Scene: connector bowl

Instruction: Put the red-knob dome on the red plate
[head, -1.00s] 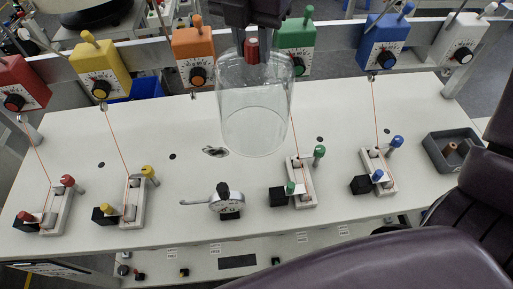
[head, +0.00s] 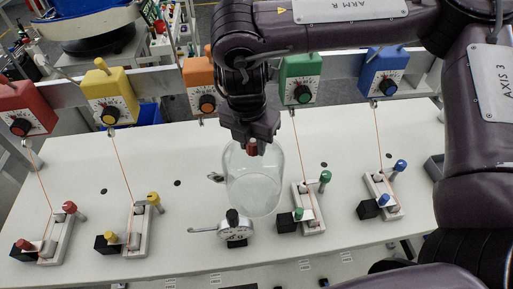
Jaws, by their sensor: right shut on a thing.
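The clear glass dome (head: 254,187) with a red knob (head: 252,148) hangs upright below my right gripper (head: 252,143) in the middle of the head view. The right gripper is shut on the red knob. The dome's lower rim shows just behind the dial gauge (head: 235,228). I cannot tell whether the rim touches the white table (head: 130,185) or is above it. No red plate can be made out in this view. My left gripper is not in view.
Red (head: 27,108), yellow (head: 110,95), orange (head: 203,88), green (head: 300,78) and blue (head: 385,72) dial boxes line the back rail. Thin cords run from some to small fixtures with coloured knobs. A grey tray (head: 434,167) is partly hidden by my right arm.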

